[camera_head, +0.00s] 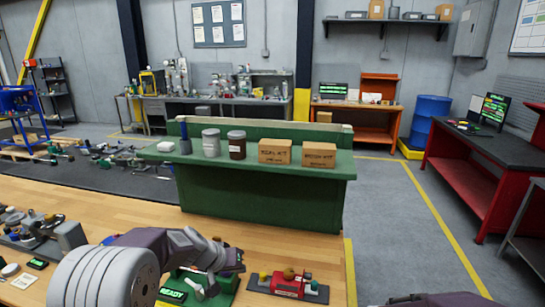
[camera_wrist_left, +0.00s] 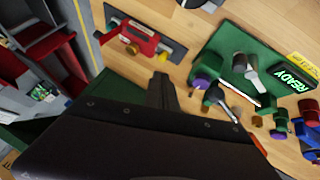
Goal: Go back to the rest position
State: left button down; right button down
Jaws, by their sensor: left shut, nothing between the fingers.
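My left arm reaches in from the lower left of the head view, over the wooden workbench (camera_head: 120,208). Its gripper (camera_head: 238,262) is small and partly hidden there by the wrist. In the left wrist view the gripper (camera_wrist_left: 163,88) is shut, with nothing held, above the bench. A green fixture (camera_head: 222,290) with a READY display lies beneath it. The fixture also shows at the right of the wrist view (camera_wrist_left: 232,44). A red device on a dark base (camera_head: 288,287) lies to its right, apart from the gripper. The right gripper's fingers do not show.
A green stand (camera_head: 255,200) beyond the bench holds jars and two cardboard boxes (camera_head: 319,154). Loose parts (camera_head: 68,236) crowd the bench at left. A red table (camera_head: 470,172) stands at right. Open floor (camera_head: 390,225) lies between the stand and that table.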

pick_arm(q)
jog(key=s+a+f+g+y, duration=0.1)
jog(key=s+a+f, duration=0.1)
jog(key=s, duration=0.6)
jog(key=s+a+f+g+y, duration=0.1)
jog(key=s+a+f+g, duration=0.1)
jog(key=s, duration=0.7)
jog(key=s+a+f+g+y, duration=0.2)
jog(key=s, duration=0.6)
jog(key=shift+s+a+f, duration=0.2)
jog(key=shift+a+f, duration=0.05)
jog(key=shift+a, duration=0.15)
jog(key=shift+s, duration=0.1)
